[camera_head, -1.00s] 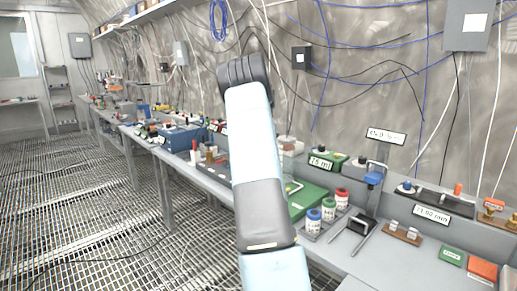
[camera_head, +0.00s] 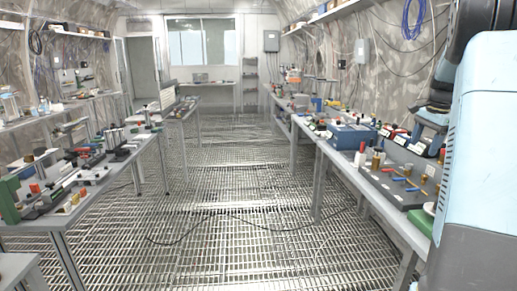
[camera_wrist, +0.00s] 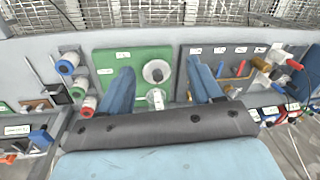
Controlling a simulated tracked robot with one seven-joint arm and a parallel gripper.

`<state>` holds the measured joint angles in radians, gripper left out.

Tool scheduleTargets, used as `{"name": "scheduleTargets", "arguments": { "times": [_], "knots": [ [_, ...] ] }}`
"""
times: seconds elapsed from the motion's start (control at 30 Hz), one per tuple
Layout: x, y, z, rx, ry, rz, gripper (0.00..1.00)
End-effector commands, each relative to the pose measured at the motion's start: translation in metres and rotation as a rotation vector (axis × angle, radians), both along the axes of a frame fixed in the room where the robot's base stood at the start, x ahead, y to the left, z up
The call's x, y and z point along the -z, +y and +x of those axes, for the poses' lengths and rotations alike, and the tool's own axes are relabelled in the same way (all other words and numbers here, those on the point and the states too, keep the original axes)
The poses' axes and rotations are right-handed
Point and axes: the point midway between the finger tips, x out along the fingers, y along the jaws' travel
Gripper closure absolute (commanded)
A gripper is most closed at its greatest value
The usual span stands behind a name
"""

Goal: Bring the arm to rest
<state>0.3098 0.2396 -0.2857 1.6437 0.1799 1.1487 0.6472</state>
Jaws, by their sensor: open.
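My arm (camera_head: 478,150) stands at the right edge of the head view, a light blue link with dark joints, over the right-hand bench. In the wrist view my gripper (camera_wrist: 158,72) has its two blue fingers spread apart, with nothing held between them. The fingers reach over a green board (camera_wrist: 108,60) with a white round part (camera_wrist: 157,72) and a grey board (camera_wrist: 228,55) with coloured tools. I cannot tell the exact height of the fingertips above the boards.
The right bench (camera_head: 345,165) carries a blue box (camera_head: 352,135) and several small parts. The left bench (camera_head: 110,165) is crowded with tools. Between them the grating floor (camera_head: 225,190) is open, crossed by a thin black cable (camera_head: 245,222).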

Motion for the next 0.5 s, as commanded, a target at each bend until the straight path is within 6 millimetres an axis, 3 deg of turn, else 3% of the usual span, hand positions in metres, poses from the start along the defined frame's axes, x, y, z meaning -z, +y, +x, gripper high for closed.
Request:
{"name": "scheduleTargets", "arguments": {
  "times": [0.2,0.5],
  "knots": [
    [-0.029,0.066,-0.037,-0.191,-0.059,-0.030,0.35],
    [-0.049,0.148,-0.097,-0.457,-0.131,-0.092,0.35]
  ]
}}
